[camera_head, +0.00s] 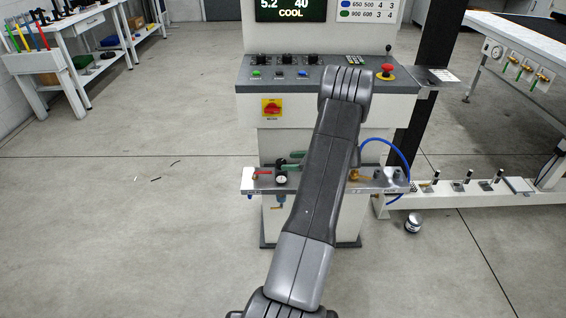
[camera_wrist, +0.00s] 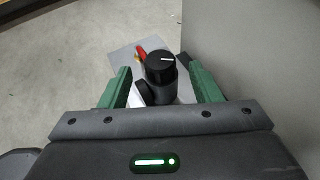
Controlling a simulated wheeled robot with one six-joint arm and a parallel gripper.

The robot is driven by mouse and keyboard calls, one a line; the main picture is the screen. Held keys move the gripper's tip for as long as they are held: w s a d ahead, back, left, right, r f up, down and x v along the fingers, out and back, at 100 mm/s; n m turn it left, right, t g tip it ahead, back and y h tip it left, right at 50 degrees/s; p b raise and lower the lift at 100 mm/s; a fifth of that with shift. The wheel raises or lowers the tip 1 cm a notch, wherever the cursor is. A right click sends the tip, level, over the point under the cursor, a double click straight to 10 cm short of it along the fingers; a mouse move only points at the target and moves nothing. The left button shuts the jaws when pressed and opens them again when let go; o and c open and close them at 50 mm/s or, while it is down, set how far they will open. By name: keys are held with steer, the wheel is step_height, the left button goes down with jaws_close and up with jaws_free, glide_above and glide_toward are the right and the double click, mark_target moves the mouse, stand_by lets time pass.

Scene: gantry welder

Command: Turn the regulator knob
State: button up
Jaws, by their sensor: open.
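The regulator knob (camera_wrist: 160,67) is a black round knob with a white line on its top, seen in the wrist view. My gripper (camera_wrist: 154,64) is open, with one green finger on each side of the knob. Gaps show between the knob and both fingers. In the head view, my gripper's green fingers (camera_head: 294,161) are over the left part of the grey shelf (camera_head: 330,185), partly hidden by my arm. A round gauge (camera_head: 280,180) sits just below them.
A red-handled valve (camera_head: 262,173) is left of the gripper, and its red handle (camera_wrist: 141,52) shows behind the knob. The control cabinet (camera_head: 262,92) rises behind the shelf. A blue hose (camera_head: 402,158) loops at right. Open floor (camera_head: 120,215) lies left.

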mark_target(283, 162)
steer(key=v, duration=0.8)
steer(key=shift+s+d, duration=0.15)
steer(key=shift+d, duration=0.1)
steer(key=shift+a, duration=0.1)
steer(key=x, duration=1.3)
steer(key=shift+w+a, duration=0.2)
steer(key=shift+a, duration=0.1)
steer(key=shift+d, duration=0.1)
